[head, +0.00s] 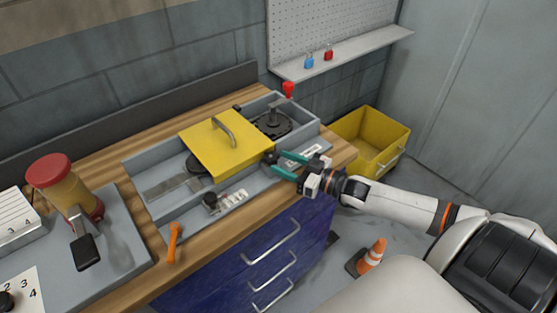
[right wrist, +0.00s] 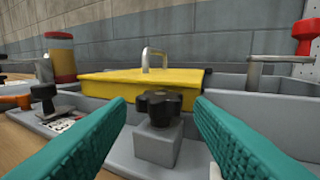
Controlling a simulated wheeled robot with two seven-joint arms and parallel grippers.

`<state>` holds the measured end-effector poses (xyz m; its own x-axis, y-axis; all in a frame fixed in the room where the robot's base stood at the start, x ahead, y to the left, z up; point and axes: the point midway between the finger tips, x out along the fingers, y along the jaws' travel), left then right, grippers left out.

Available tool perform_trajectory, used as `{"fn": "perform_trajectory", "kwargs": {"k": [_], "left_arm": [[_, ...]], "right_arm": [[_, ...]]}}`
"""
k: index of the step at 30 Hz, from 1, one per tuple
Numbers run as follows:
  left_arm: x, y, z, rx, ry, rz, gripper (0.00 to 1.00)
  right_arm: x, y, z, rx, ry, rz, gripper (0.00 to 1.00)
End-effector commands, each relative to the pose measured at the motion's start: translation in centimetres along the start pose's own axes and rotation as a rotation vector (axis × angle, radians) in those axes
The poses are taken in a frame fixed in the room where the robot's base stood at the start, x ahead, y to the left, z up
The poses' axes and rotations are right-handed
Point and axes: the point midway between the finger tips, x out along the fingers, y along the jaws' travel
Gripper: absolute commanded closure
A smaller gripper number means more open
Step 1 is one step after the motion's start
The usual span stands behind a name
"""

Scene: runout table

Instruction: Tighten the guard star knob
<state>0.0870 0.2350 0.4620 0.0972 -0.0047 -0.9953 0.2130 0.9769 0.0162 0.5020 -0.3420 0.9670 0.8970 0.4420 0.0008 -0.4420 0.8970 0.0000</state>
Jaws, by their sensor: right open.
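The guard star knob (right wrist: 159,106) is a black lobed knob on a grey block (right wrist: 158,145) in front of the yellow guard (right wrist: 130,88). In the head view the knob (head: 268,157) sits at the front right edge of the yellow guard (head: 212,146). My right gripper (head: 277,166) has teal fingers and is open. In the right wrist view its fingers (right wrist: 160,115) stand on either side of the knob, with gaps showing, so they appear not to touch it. My left gripper is not in view.
A grey fixture tray (head: 160,207) holds the guard and a second black knob (head: 211,201). A red knob (head: 288,89) stands behind. An orange wrench (head: 174,243) lies on the bench. A yellow bin (head: 401,161) and a cone (head: 372,254) are to the right.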

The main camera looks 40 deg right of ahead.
Motion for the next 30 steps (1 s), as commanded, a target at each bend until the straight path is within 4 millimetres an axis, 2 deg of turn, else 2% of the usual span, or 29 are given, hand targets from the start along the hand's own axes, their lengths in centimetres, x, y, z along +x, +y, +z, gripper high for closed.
{"fn": "perform_trajectory", "kwargs": {"k": [6, 17, 23, 30], "left_arm": [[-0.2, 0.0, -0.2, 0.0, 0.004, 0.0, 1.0], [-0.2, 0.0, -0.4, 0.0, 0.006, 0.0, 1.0], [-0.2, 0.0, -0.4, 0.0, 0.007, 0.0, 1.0], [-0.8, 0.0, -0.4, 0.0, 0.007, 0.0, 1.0]], "right_arm": [[2.0, 0.0, 0.0, 0.0, 0.0, -0.001, 0.52], [2.3, 0.0, -0.1, 0.0, 0.002, 0.0, 0.52], [2.3, 0.0, -0.1, 0.0, 0.001, 0.0, 0.83], [2.3, 0.2, 0.1, 0.003, -0.001, -0.019, 0.84]]}}
